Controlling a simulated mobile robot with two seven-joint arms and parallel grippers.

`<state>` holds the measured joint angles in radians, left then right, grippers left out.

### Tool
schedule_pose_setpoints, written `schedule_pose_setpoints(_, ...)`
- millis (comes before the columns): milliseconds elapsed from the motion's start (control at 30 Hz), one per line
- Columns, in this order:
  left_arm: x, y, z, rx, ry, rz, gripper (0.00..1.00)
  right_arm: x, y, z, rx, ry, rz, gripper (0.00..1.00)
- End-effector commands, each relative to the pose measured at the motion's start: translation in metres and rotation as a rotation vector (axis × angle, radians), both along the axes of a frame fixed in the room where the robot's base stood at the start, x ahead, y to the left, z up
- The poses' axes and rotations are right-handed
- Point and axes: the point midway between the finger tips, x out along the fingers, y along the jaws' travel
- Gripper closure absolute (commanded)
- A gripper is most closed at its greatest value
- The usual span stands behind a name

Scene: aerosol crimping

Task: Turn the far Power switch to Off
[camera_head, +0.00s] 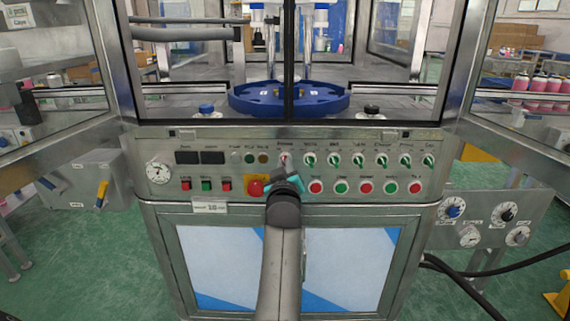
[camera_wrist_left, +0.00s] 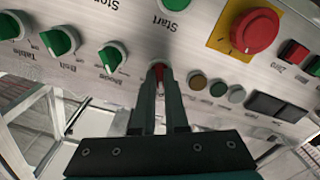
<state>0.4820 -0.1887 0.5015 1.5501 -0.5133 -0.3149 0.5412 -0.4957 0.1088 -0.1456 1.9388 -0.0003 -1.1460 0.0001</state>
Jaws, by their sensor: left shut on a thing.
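The Power switch (camera_head: 285,157) is a small red-handled knob in the upper row of the machine's front panel (camera_head: 370,146). My left gripper (camera_head: 284,172) reaches up to it from below and hides part of the panel beneath it. In the left wrist view, the red handle of the Power switch (camera_wrist_left: 157,71) sits between the two dark fingertips of the left gripper (camera_wrist_left: 158,80), which is shut on it. The fingers hide much of the handle, so its exact turn is hard to tell. My right gripper is in neither view.
Green-handled switches (camera_head: 310,159) continue the row to the right. A red emergency button (camera_head: 255,188) on a yellow plate (camera_wrist_left: 229,36) lies close below left in the head view. Round push buttons (camera_head: 341,187) line the lower row. A blue turntable (camera_head: 320,99) stands behind glass.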

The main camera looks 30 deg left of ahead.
Motion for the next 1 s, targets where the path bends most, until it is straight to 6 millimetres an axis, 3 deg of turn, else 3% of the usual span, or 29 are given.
schedule_pose_setpoints(300,0.0,0.0,-0.001,-0.084,-0.046,0.0,1.0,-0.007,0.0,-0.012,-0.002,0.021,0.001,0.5)
schedule_pose_setpoints(767,0.0,0.0,-0.002,-0.097,-0.055,-0.001,1.0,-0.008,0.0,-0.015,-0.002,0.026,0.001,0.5)
schedule_pose_setpoints(800,0.0,0.0,-0.002,-0.097,-0.055,-0.001,0.86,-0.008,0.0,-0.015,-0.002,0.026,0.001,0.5)
schedule_pose_setpoints(1000,0.0,0.0,-0.001,-0.094,-0.055,0.0,0.64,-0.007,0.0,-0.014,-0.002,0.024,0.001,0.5)
